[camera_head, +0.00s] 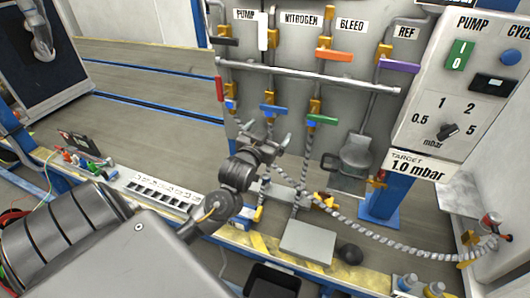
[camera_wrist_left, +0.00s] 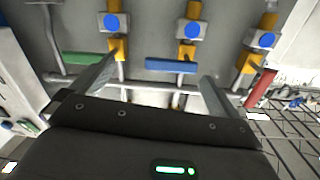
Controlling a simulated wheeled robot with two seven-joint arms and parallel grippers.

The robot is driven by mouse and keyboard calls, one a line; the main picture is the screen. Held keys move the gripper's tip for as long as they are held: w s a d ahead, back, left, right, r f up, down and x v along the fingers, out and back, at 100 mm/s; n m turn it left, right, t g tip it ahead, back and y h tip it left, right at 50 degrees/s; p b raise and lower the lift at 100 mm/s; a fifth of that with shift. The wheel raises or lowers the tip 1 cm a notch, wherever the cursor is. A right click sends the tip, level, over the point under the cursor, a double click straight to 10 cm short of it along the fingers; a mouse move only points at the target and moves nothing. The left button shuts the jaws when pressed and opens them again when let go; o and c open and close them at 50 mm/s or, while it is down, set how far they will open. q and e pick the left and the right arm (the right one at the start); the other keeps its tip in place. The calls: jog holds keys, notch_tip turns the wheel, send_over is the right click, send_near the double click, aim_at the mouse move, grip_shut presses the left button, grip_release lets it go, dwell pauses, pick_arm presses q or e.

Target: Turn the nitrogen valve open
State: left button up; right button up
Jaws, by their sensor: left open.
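The NITROGEN label (camera_head: 301,19) is on the grey panel in the head view. A white lever (camera_head: 262,30) to its left stands upright along its pipe. An orange lever (camera_head: 335,55) to its right lies crosswise. Which lever the label names is not fully clear. Below the cross pipe, a blue lever (camera_head: 273,110) lies roughly level. My left gripper (camera_head: 264,135) is open just below and in front of it. In the left wrist view the blue lever (camera_wrist_left: 171,66) shows between and beyond the spread fingers (camera_wrist_left: 158,74); contact cannot be told. My right gripper is not in view.
A red lever (camera_head: 218,88) and green lever (camera_head: 322,119) flank the blue one. A silver cross pipe (camera_head: 305,76) runs above. A corrugated hose (camera_head: 365,232) runs low to the right. A control box (camera_head: 466,70) stands right. A power strip (camera_head: 158,191) lies left.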

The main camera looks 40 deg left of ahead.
pick_arm(q)
notch_tip(320, 180, down, 6)
jog(key=s+g, duration=0.1)
jog(key=shift+d+h, duration=0.35)
jog(key=shift+h, duration=0.05)
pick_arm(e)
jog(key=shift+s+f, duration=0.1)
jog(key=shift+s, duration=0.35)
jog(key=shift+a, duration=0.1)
